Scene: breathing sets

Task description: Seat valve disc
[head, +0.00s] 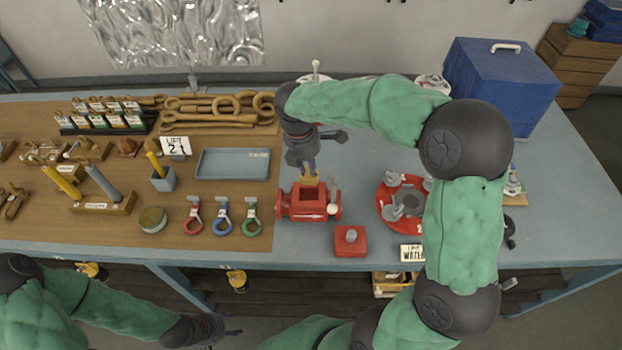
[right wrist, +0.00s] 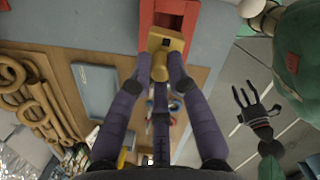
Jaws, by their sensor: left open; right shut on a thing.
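A red valve body (head: 289,204) with an open square top stands on the grey part of the bench in the head view. My right gripper (head: 309,170) is just behind it, pointing down, shut on a brass valve disc (head: 309,182). In the right wrist view the gripper (right wrist: 165,75) grips the disc's rounded stem, and the disc's square part (right wrist: 166,42) overlaps the near edge of the red body (right wrist: 165,8). I cannot tell whether the disc touches the body. My left gripper (head: 230,334) is open and empty, low in front of the bench.
A red square cover (head: 343,247) with a grey knob lies in front of the valve body. A red round tray (head: 387,212) with grey parts is to the right, partly behind my arm. Red, blue and green handles (head: 222,226), a grey-blue tray (head: 232,163) and a blue box (head: 497,85) stand around.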

